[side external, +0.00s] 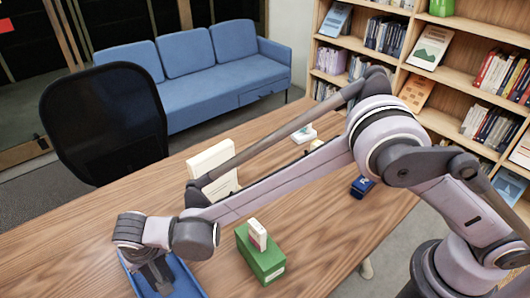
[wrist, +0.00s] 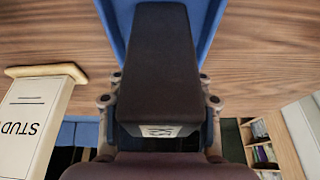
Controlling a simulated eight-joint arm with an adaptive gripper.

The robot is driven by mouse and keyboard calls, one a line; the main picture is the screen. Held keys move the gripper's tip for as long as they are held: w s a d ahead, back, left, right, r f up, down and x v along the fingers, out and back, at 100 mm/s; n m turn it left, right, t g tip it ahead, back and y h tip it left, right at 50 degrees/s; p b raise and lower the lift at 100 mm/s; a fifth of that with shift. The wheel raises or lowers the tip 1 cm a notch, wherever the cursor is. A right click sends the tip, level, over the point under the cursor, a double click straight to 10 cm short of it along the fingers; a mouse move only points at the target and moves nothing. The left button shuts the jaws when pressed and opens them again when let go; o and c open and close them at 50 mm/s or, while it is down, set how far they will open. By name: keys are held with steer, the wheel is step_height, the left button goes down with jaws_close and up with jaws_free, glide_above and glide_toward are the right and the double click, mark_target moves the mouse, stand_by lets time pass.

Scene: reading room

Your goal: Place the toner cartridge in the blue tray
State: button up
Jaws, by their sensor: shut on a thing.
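The toner cartridge (wrist: 160,62) is a dark, long block in the middle of the wrist view. My gripper (wrist: 160,90) is shut on it, with a finger on each side. The blue tray (side external: 189,282) is at the bottom left of the side view, on the wooden table. In the side view my gripper (side external: 156,274) points down over the tray, and the dark shape at its end is hard to tell apart from the cartridge. The tray (wrist: 212,25) also shows behind the cartridge in the wrist view. Whether the cartridge touches the tray floor cannot be told.
A green box (side external: 262,262) with a small white and red item (side external: 257,235) on top stands right of the tray. A cream sign (side external: 211,160) stands behind, reading "STUD" in the wrist view (wrist: 35,115). A dark blue box (side external: 362,187) lies farther right. A black chair (side external: 105,120) stands behind the table.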

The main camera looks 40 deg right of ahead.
steer(key=shift+f, duration=0.2)
steer(key=shift+f, duration=0.15)
steer(key=o, duration=1.4)
steer(key=shift+o, duration=0.2)
